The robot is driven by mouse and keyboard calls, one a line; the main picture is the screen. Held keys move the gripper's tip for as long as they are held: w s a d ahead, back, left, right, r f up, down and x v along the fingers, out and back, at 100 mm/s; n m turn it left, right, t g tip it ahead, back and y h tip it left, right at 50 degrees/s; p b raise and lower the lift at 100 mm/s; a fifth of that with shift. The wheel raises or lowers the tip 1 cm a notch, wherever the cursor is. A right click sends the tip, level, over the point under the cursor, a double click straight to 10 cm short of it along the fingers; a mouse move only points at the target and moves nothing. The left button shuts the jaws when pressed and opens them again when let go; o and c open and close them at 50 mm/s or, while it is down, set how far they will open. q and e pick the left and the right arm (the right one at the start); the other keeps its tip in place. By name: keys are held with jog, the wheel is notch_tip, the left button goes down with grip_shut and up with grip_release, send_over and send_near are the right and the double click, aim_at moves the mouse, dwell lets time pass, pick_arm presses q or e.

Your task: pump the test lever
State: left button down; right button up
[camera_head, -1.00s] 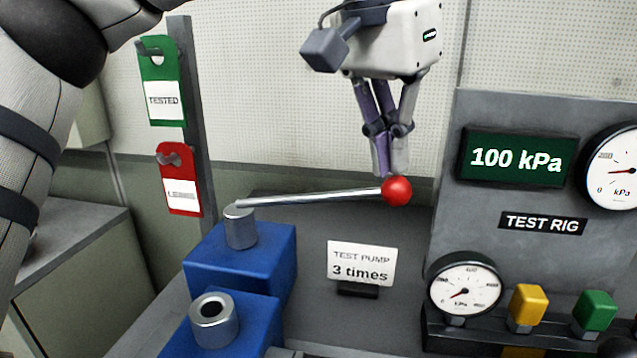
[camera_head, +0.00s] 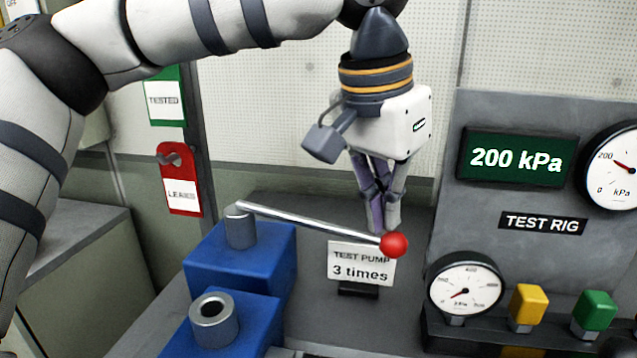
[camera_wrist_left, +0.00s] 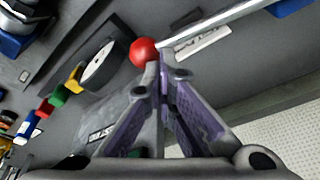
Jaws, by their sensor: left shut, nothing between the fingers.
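The test lever (camera_head: 310,223) is a silver rod running from the post of a blue pump block (camera_head: 240,258) to a red ball knob (camera_head: 394,245). It slopes down toward the knob. My left gripper (camera_head: 384,230) is shut and empty, its fingertips just above and behind the knob; whether they touch it is hard to tell. In the left wrist view the knob (camera_wrist_left: 143,51) shows beside the closed fingertips. A sign reading TEST PUMP 3 times (camera_head: 361,264) stands behind the lever. The green display (camera_head: 515,159) reads 200 kPa. My right gripper is not in view.
The grey test rig panel (camera_head: 545,262) stands at the right with a small gauge (camera_head: 465,286) and yellow (camera_head: 527,305) and green (camera_head: 594,312) blocks before it. A red LEAKS tag (camera_head: 180,180) and green TESTED tag (camera_head: 164,100) hang at the left.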

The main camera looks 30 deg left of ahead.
pick_arm(q)
jog(key=w+d+v, duration=0.1)
jog(key=w+v, duration=0.1)
jog(key=v, duration=0.8)
jog(key=shift+w+r, duration=0.15)
jog(key=shift+r, duration=0.2)
dwell(2.7)
jog(key=shift+w+d+v, duration=0.1)
jog(key=shift+w+v, duration=0.1)
jog(key=shift+v, duration=0.6)
jog(key=shift+w+d+v, duration=0.1)
jog(key=shift+w+v, duration=0.05)
jog(key=shift+v, duration=0.65)
jog(key=shift+w+v, duration=0.2)
jog(key=shift+v, duration=0.6)
jog(key=shift+r, duration=0.1)
